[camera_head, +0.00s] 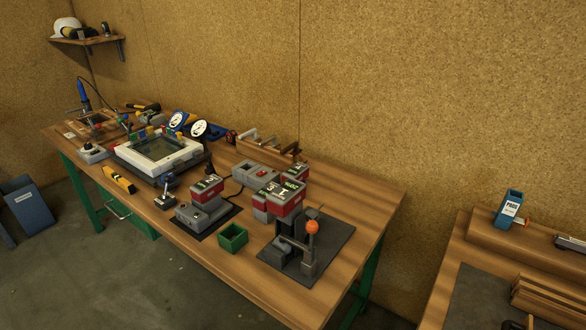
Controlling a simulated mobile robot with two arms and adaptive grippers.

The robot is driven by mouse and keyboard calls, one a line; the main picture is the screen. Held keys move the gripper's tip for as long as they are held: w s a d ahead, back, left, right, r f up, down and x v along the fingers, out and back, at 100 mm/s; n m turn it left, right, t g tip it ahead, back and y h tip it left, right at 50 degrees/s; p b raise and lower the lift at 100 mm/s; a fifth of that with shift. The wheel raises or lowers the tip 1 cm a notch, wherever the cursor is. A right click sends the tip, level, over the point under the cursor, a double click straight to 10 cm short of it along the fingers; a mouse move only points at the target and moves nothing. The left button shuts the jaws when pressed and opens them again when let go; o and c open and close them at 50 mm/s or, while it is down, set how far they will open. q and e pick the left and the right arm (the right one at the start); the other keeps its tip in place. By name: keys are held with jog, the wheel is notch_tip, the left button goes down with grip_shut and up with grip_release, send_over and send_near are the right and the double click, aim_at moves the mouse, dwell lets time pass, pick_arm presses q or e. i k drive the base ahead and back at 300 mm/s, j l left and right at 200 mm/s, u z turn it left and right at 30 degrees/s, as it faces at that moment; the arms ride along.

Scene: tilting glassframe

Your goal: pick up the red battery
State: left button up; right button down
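Several grey batteries with red bands and dark labelled tops are on the wooden workbench (345,195). One red battery (207,190) sits on a grey charger-like base (203,214) on a dark mat. A cluster of red batteries (272,204) stands to its right, with another red battery (296,173) at the back of the cluster. They stand so close that their edges overlap in this view. Neither of my grippers is in view.
A green bin (232,237) and a dark press with an orange knob (312,227) stand in front of the cluster. A white-framed screen device (158,150) and gauges (198,128) are farther left. The bench's right end is clear. A second bench (455,250) stands right.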

aim_at(280, 201)
jog(key=i+j+z, duration=0.1)
jog(key=j+z, duration=0.15)
jog(key=z, duration=0.25)
jog(key=j+z, duration=0.25)
jog(key=z, duration=0.2)
